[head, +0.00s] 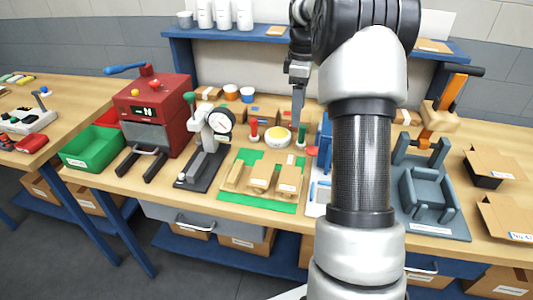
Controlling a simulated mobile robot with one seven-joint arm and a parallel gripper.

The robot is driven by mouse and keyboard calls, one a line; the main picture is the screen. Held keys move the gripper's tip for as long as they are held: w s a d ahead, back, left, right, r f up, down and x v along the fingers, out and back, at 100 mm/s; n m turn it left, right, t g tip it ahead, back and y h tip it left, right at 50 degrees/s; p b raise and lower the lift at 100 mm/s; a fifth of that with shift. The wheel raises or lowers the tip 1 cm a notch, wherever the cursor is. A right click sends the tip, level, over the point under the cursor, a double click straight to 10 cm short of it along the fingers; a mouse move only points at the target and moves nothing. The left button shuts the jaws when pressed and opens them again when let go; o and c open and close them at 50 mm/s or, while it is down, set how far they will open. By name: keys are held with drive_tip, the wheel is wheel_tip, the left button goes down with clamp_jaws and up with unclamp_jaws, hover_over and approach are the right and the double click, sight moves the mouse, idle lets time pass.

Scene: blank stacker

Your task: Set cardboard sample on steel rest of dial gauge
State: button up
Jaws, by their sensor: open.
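The dial gauge (218,122) stands left of centre on the workbench, with a round white dial, a green-tipped lever and a grey stand on a dark base (186,184). Its steel rest is too small to make out clearly. Flat tan pieces that look like cardboard lie on wooden blocks on a green mat (228,199); one piece (289,178) is at the right. I cannot tell which is the sample. My gripper (298,118) points down behind the mat, right of the gauge, apart from it. It is open; its fingertips are small and hard to see, and nothing shows in it.
A red machine (153,112) and a green bin (92,149) stand left of the gauge. A grey fixture (428,190) and open boxes (503,215) are at the right. My arm hides the middle right.

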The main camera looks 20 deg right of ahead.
drive_tip(key=b, duration=0.2)
hover_over(294, 160)
wheel_tip(294, 160, down, 11)
drive_tip(key=shift+s+a+f, duration=0.1)
drive_tip(key=shift+f, duration=3.1)
drive_tip(key=c, duration=1.2)
